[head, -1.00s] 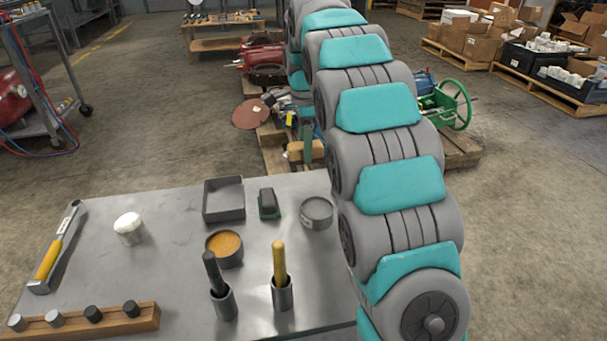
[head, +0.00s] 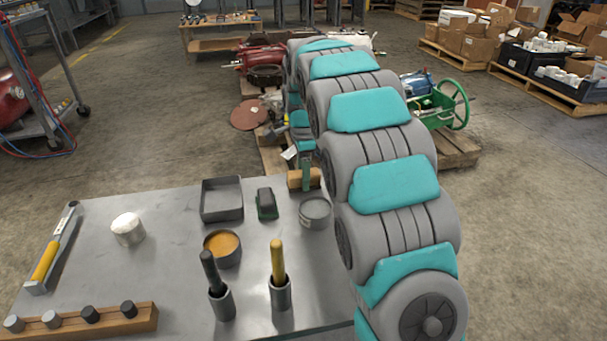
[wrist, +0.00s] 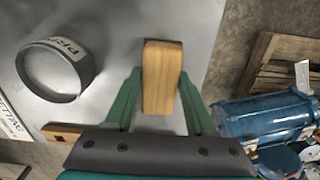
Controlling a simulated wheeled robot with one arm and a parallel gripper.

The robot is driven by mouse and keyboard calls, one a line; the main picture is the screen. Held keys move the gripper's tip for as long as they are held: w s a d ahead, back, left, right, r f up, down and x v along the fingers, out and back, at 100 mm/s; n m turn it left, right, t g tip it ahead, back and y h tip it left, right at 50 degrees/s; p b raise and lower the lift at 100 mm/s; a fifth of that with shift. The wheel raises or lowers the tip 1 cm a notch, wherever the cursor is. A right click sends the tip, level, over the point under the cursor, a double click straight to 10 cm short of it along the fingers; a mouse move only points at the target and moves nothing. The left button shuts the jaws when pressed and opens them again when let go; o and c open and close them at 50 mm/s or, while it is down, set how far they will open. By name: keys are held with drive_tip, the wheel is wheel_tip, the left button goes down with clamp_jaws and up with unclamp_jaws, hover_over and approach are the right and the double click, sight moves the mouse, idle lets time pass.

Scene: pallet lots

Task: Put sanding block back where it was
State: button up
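My gripper (head: 306,172) is shut on a wooden block (head: 298,180), which I take to be the sanding block. It holds the block at the far right edge of the grey metal table (head: 165,262), behind the round grey tin. In the wrist view the block (wrist: 162,78) sits between the two green fingers (wrist: 160,76), with the grey tabletop behind it. I cannot tell whether the block touches the table. A small dark block with a green base (head: 266,204) stands on the table to the left.
A round grey tin (head: 316,213) with a label stands close by. A loaded pallet (head: 455,150) stands behind.

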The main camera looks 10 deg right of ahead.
drive_tip(key=o, duration=0.4)
drive_tip(key=shift+o, duration=0.2)
wheel_tip(320, 180, up, 12)
drive_tip(key=shift+r+p, duration=0.15)
drive_tip(key=shift+p, duration=0.15)
drive_tip(key=s+f+n, duration=0.3)
drive_tip(key=s+n, duration=0.3)
drive_tip(key=s, duration=0.8)
drive_tip(key=s+f+n+g, duration=0.1)
drive_tip(key=s+f+n, duration=0.3)
drive_tip(key=s, duration=1.1)
drive_tip(key=s+f+n, duration=0.4)
drive_tip(key=s+n, duration=0.4)
drive_tip(key=s, duration=0.6)
drive_tip(key=shift+s+f+g, duration=0.15)
drive_tip(key=shift+s+g, duration=0.15)
drive_tip(key=shift+g, duration=0.1)
